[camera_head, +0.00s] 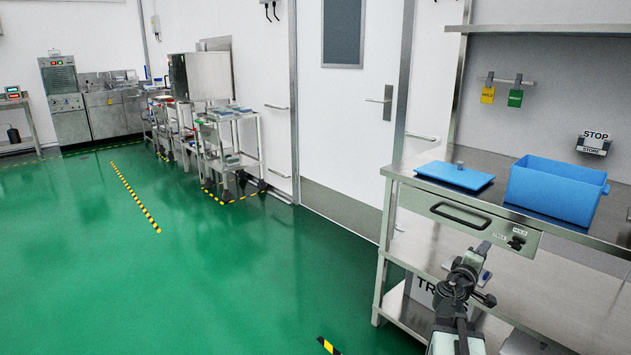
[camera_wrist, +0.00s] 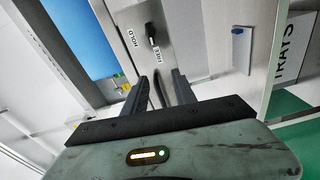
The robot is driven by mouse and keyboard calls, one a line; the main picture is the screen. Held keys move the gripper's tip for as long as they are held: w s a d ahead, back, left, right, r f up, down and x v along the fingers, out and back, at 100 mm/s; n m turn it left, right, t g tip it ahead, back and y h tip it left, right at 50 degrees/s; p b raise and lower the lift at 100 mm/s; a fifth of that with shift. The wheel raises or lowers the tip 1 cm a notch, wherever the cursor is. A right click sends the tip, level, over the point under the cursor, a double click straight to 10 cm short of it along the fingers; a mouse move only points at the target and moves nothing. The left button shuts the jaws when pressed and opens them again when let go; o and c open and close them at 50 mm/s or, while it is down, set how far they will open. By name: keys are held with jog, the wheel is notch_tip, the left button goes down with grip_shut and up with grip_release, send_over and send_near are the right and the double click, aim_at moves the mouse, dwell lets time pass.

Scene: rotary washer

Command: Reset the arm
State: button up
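My arm reaches up in front of the steel bench at the right of the head view, with my gripper (camera_head: 481,252) just below the drawer front (camera_head: 440,207). In the wrist view, the two dark fingers of my gripper (camera_wrist: 161,82) stand apart, and I see nothing held between them. Beyond the fingertips is a small dark knob (camera_wrist: 152,36) between labels reading HOLD and FREE. The knob also shows on the panel in the head view (camera_head: 517,243). The fingers look apart from the knob.
An open blue tub (camera_head: 553,190) and a blue lid (camera_head: 455,176) with a grey knob sit on the bench (camera_head: 500,163). The drawer has a dark handle (camera_head: 460,216). A TRAYS box (camera_head: 424,290) is on the lower shelf. Green floor (camera_head: 200,270) is clear to the left.

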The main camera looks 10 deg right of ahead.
jog(key=w+a+f+m+y, duration=0.1)
jog(key=w+a+f+y, duration=0.2)
jog(key=a, duration=0.6)
jog(key=w+a+f+m+y, duration=0.1)
jog(key=w+a+f+m, duration=0.2)
jog(key=a, duration=0.7)
jog(key=s+a+f+m+g+y, duration=0.1)
jog(key=s+a+f+g+y, duration=0.25)
jog(key=s+a+f, duration=0.35)
jog(key=s+a+f+m+g+y, duration=0.1)
jog(key=s+a+f+g+y, duration=0.3)
jog(key=a, duration=0.5)
jog(key=s+a+f+g+y, duration=0.3)
jog(key=s+a+f, duration=0.1)
jog(key=a+f, duration=0.35)
notch_tip(320, 180, up, 32)
jog(key=p, duration=3.1)
jog(key=shift+s+a, duration=0.3)
jog(key=shift+r, duration=0.15)
